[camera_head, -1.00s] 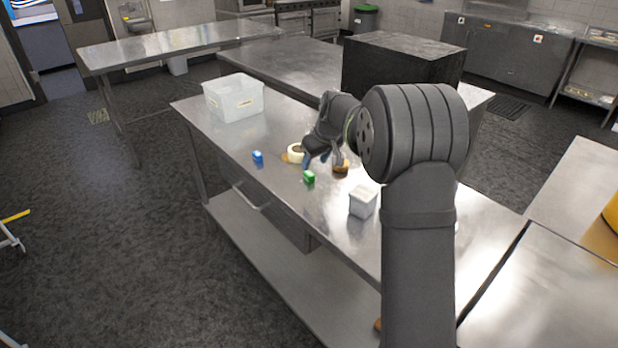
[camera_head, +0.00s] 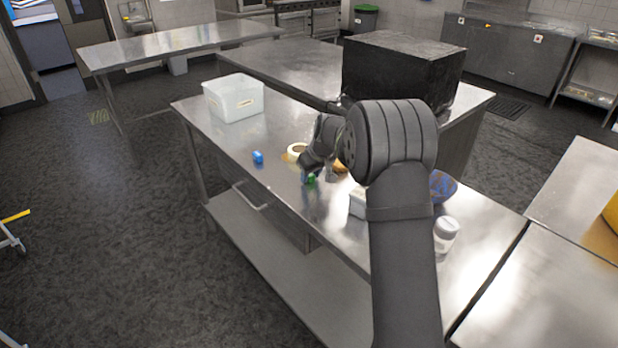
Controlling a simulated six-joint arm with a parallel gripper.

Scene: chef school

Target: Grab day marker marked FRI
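Two small coloured blocks that look like day markers are on the steel table (camera_head: 225,150): a blue one (camera_head: 258,157) at the left and a green one (camera_head: 311,179) further right. Their lettering is too small to read, so I cannot tell which is marked FRI. My gripper (camera_head: 315,175) points down right at the green block and partly covers it. Its fingers appear apart, with the green block low between or just in front of them. I cannot tell whether they touch it.
A roll of cream tape (camera_head: 296,149) lies behind my gripper. A clear plastic bin (camera_head: 236,98) stands at the table's far left. A white tub (camera_head: 358,203), a blue bowl (camera_head: 442,186) and a white-lidded jar (camera_head: 446,229) are to the right. A large black box (camera_head: 400,72) stands behind.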

